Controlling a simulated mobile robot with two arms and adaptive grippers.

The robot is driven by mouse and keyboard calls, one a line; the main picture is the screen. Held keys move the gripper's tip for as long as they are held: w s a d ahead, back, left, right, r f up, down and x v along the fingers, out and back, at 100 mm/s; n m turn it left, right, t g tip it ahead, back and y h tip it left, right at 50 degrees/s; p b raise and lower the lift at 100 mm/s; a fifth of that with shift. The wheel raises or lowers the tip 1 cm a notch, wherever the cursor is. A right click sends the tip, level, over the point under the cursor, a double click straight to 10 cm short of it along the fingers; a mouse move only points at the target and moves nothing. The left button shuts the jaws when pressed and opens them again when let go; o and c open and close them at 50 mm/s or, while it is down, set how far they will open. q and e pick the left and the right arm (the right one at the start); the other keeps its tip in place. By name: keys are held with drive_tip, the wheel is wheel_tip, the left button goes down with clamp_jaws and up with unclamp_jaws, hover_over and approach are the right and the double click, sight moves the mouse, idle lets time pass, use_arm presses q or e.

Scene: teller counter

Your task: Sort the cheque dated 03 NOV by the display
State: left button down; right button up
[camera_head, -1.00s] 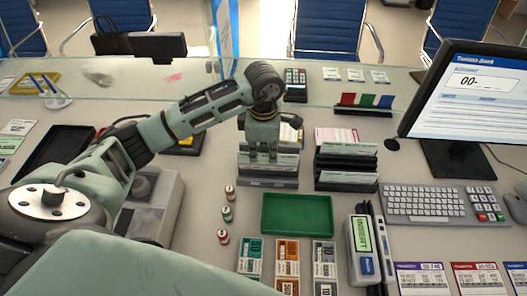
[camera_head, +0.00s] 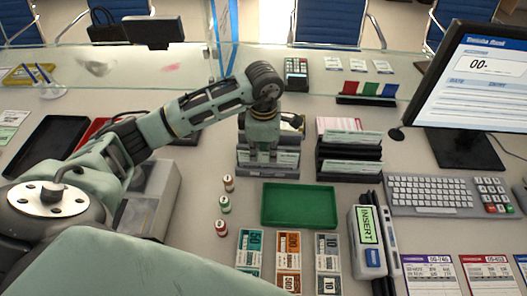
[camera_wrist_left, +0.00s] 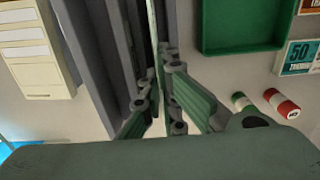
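My left gripper (camera_head: 264,155) is down at the front cheque rack (camera_head: 268,173), over the pale green cheque (camera_head: 288,157) in it. In the left wrist view, its fingers (camera_wrist_left: 158,85) stand on both sides of a thin pale sheet (camera_wrist_left: 154,40) seen edge-on; whether they press on it is unclear. A second tiered rack (camera_head: 348,174) to the right holds pale cheques (camera_head: 352,138). Dates on the cheques are too small to read. The display (camera_head: 480,75) shows a form with "00-" in a large box. My right gripper is not in view.
A green tray (camera_head: 298,222) lies empty in front of the racks. Several banknote bundles (camera_head: 289,245), small rolls (camera_head: 223,204) and a device reading INSERT (camera_head: 368,225) are nearby. A keyboard (camera_head: 432,193) lies right, a black tray (camera_head: 45,147) left.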

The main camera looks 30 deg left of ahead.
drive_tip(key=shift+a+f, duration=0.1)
use_arm(q)
drive_tip(key=c, duration=1.9)
unclamp_jaws()
drive_tip(key=shift+o, duration=0.2)
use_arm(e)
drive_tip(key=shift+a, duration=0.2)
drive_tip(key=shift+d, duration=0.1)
use_arm(q)
drive_tip(key=shift+r+p, duration=0.7)
drive_tip(key=shift+r, duration=0.4)
drive_tip(key=shift+r+p, duration=1.3)
drive_tip(key=shift+r, duration=1.05)
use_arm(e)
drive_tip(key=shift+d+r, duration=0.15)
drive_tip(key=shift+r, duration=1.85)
